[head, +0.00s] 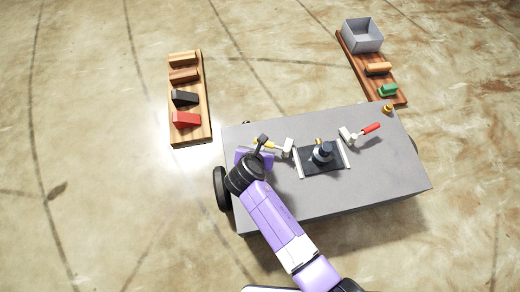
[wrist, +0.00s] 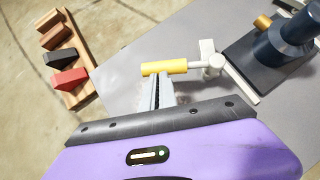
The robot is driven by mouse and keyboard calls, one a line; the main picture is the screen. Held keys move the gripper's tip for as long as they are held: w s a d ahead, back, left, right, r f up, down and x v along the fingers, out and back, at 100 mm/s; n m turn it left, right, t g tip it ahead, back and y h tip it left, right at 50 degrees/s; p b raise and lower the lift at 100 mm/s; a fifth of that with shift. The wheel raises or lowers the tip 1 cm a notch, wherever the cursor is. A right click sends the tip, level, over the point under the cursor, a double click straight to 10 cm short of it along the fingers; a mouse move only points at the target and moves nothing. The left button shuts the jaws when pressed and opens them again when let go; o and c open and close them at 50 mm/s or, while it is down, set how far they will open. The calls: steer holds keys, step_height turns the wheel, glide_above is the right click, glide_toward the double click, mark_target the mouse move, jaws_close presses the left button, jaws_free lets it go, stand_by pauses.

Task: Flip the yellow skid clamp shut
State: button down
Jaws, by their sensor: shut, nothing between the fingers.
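The yellow skid clamp (head: 264,145) is at the left side of the dark tower base on the grey skid top. Its yellow handle (wrist: 164,67) points left from a pale clamp body (wrist: 213,62) in the wrist view. The handle lies out flat, away from the tower. My gripper (wrist: 160,82) is shut and empty, with its fingertips right at the handle's near side; I cannot tell whether they touch it. In the head view my wrist hides part of the area by the handle. The red-handled clamp (head: 370,128) is on the tower's other side, its handle pointing away to the right.
The dark tower (head: 322,152) stands on a black plate on the grey skid top (head: 370,185). A small orange-yellow knob (head: 388,109) is at the far right corner. Wooden boards with blocks lie left (head: 206,100) and right (head: 351,56), the right one bearing a grey bin (head: 362,37).

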steer(key=shift+w+r, duration=0.15)
steer(key=shift+w, duration=0.3)
steer(key=shift+w+a+m+h, duration=0.2)
steer(key=shift+w+m+h, duration=0.3)
steer(key=shift+w+m, duration=0.25)
steer(key=w+m, duration=0.1)
steer(key=w+m+g+h+b, duration=0.1)
steer(key=w+d+m+h+b, duration=0.1)
steer(key=shift+f+m, duration=0.35)
steer(key=shift+w+d+m+g+h+b, duration=0.35)
steer(key=shift+w+m+g+h+b, duration=0.3)
steer(key=shift+m+b, duration=0.25)
steer(key=shift+w+d+m+g+h+b, duration=0.55)
steer(key=shift+d+m+h+b, duration=0.15)
steer(key=shift+m, duration=0.4)
steer(key=shift+w+d, duration=0.25)
steer(key=shift+d, duration=0.05)
steer(key=shift+w+d+r+b, duration=0.1)
steer(key=shift+d+b, duration=0.05)
steer(key=shift+b, duration=0.15)
